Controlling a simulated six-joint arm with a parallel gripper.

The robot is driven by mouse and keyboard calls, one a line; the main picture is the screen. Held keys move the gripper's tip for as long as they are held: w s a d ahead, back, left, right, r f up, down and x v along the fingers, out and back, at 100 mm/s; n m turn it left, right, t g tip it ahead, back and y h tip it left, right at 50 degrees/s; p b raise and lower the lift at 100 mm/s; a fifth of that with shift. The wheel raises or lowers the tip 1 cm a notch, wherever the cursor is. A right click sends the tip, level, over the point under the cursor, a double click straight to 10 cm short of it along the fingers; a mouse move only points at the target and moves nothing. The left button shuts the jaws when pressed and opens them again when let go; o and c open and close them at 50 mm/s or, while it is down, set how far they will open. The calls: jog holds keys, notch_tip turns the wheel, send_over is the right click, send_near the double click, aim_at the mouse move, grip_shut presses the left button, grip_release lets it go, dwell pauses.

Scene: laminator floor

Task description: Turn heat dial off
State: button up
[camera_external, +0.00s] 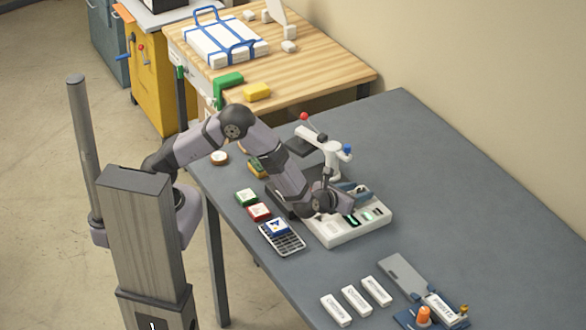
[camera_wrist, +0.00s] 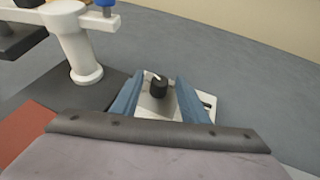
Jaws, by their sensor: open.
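The heat dial (camera_wrist: 158,89) is a small black knob with a pale pointer mark, on a light panel (camera_wrist: 193,112) in the wrist view. My gripper (camera_wrist: 158,78) is open, with one blue finger on each side of the dial in that view. I cannot tell whether either finger touches it. In the external view, my gripper (camera_external: 352,190) is low over the back part of a white control unit (camera_external: 345,237) on the grey table. The dial is hidden there behind my gripper and wrist.
A white lever press (camera_external: 330,150) with red and blue knobs stands just behind the control unit and shows at upper left in the wrist view (camera_wrist: 82,55). Small boxes (camera_external: 260,212) and a calculator-like grid (camera_external: 292,244) lie left. White labelled blocks (camera_external: 357,300) lie in front.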

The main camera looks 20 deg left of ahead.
jog(key=shift+x, duration=1.1)
grip_shut()
jog(key=shift+n, duration=0.3)
jog(key=n+t+y, duration=0.1)
jog(key=n+y, duration=0.1)
jog(key=y, duration=0.1)
jog(key=shift+s+d+n+b, duration=0.1)
jog(key=shift+n+b, duration=0.2)
jog(key=shift+b, duration=0.05)
jog(key=n+y+b, duration=0.1)
jog(key=n+y, duration=0.1)
jog(key=shift+f+y, duration=0.15)
jog(key=shift+y, duration=0.25)
jog(key=shift+n+y+b, duration=1)
jog(key=shift+n+y, duration=0.1)
jog(key=shift+y, duration=0.2)
jog(key=shift+n+y+b, duration=0.55)
jog(key=shift+n+y, duration=0.05)
jog(key=shift+y, duration=0.1)
